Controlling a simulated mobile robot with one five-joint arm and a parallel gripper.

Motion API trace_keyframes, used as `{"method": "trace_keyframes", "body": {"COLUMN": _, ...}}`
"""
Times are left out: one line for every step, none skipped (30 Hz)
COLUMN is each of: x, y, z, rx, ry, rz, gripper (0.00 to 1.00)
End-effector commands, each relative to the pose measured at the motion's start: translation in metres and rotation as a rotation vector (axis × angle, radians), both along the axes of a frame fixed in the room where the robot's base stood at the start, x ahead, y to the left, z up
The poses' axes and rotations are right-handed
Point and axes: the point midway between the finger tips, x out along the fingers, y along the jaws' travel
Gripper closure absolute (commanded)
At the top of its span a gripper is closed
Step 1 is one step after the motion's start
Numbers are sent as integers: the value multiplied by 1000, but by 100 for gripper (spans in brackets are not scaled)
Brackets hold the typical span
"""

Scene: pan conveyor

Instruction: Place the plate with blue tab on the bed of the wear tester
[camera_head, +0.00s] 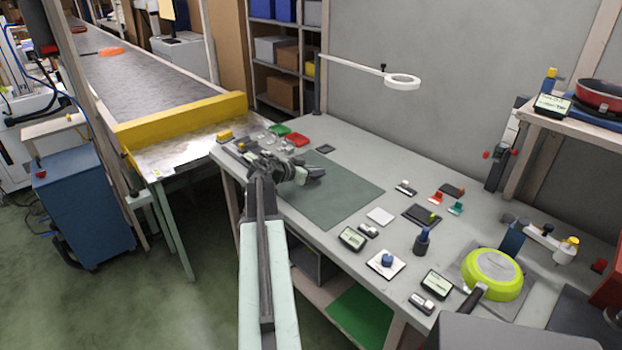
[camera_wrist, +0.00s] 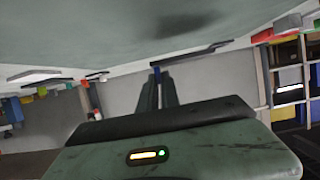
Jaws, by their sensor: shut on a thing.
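My gripper (camera_head: 318,172) is over the near left part of the workbench, by the dark green mat. In the wrist view its two dark fingers (camera_wrist: 160,92) are shut on a small blue tab (camera_wrist: 156,71). A thin dark plate (camera_wrist: 205,49) shows almost edge-on beside the tab, close to the bench surface; I cannot tell whether it touches it. In the head view the held plate is hard to make out against the dark gripper. A grey base plate (camera_head: 470,292) with an upturned lime pan (camera_head: 493,275) stands at the right; I cannot tell for sure which device is the wear tester.
Small red-tab (camera_head: 437,198) and teal-tab (camera_head: 455,208) pieces, a dark pad (camera_head: 413,213), a white tile (camera_head: 380,216) and display boxes (camera_head: 352,238) crowd the bench's right half. A ring lamp (camera_head: 403,81) hangs above. The green mat (camera_head: 335,200) is mostly clear.

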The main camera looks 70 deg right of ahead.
Motion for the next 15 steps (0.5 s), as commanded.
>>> {"method": "trace_keyframes", "body": {"x": 2, "y": -10, "z": -1, "rx": 0, "ry": 0, "rz": 0, "gripper": 100}}
{"method": "trace_keyframes", "body": {"x": 3, "y": -13, "z": -2, "rx": 0, "ry": 0, "rz": 1, "gripper": 100}}
{"method": "trace_keyframes", "body": {"x": 3, "y": -15, "z": -2, "rx": 0, "ry": 0, "rz": 1, "gripper": 100}}
{"method": "trace_keyframes", "body": {"x": 4, "y": -15, "z": -2, "rx": 0, "ry": 0, "rz": 2, "gripper": 100}}
{"method": "trace_keyframes", "body": {"x": 4, "y": -15, "z": -2, "rx": 0, "ry": 0, "rz": 2, "gripper": 100}}
{"method": "trace_keyframes", "body": {"x": 4, "y": -15, "z": -1, "rx": 0, "ry": 0, "rz": 3, "gripper": 100}}
{"method": "trace_keyframes", "body": {"x": 4, "y": -14, "z": -2, "rx": 0, "ry": 0, "rz": 3, "gripper": 100}}
{"method": "trace_keyframes", "body": {"x": 4, "y": -14, "z": -4, "rx": 0, "ry": 0, "rz": 3, "gripper": 100}}
{"method": "trace_keyframes", "body": {"x": 4, "y": -14, "z": -8, "rx": 0, "ry": 0, "rz": 3, "gripper": 100}}
{"method": "trace_keyframes", "body": {"x": 3, "y": -14, "z": -13, "rx": 0, "ry": 0, "rz": 2, "gripper": 100}}
{"method": "trace_keyframes", "body": {"x": 2, "y": -15, "z": -18, "rx": 0, "ry": 0, "rz": 1, "gripper": 100}}
{"method": "trace_keyframes", "body": {"x": 1, "y": -15, "z": -26, "rx": 0, "ry": 0, "rz": -1, "gripper": 100}}
{"method": "trace_keyframes", "body": {"x": 0, "y": -15, "z": -32, "rx": 0, "ry": 0, "rz": -2, "gripper": 100}}
{"method": "trace_keyframes", "body": {"x": -1, "y": -15, "z": -36, "rx": 0, "ry": 0, "rz": -3, "gripper": 100}}
{"method": "trace_keyframes", "body": {"x": -2, "y": -16, "z": -41, "rx": 0, "ry": 0, "rz": -4, "gripper": 100}}
